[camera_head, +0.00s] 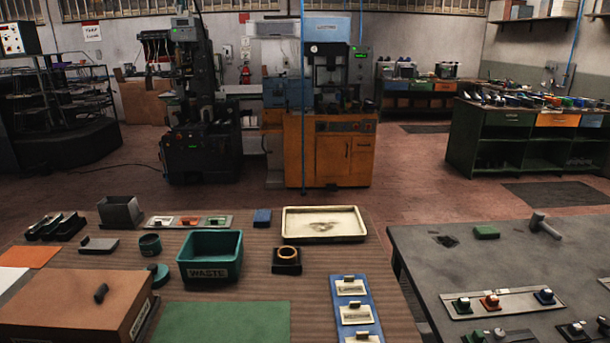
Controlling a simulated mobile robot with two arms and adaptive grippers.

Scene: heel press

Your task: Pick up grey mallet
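A grey mallet (541,225) lies on the dark grey table (420,246) at the right. Its head is towards the left and its handle points down to the right. Nothing touches it. Neither of my grippers is in view.
A green block (486,232) lies left of the mallet. A rack with coloured pieces (504,303) is in front of it. The wooden table (250,228) at the left holds a green waste bin (210,257), a cream tray (323,224) and a brown box (75,308). A gap separates the tables.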

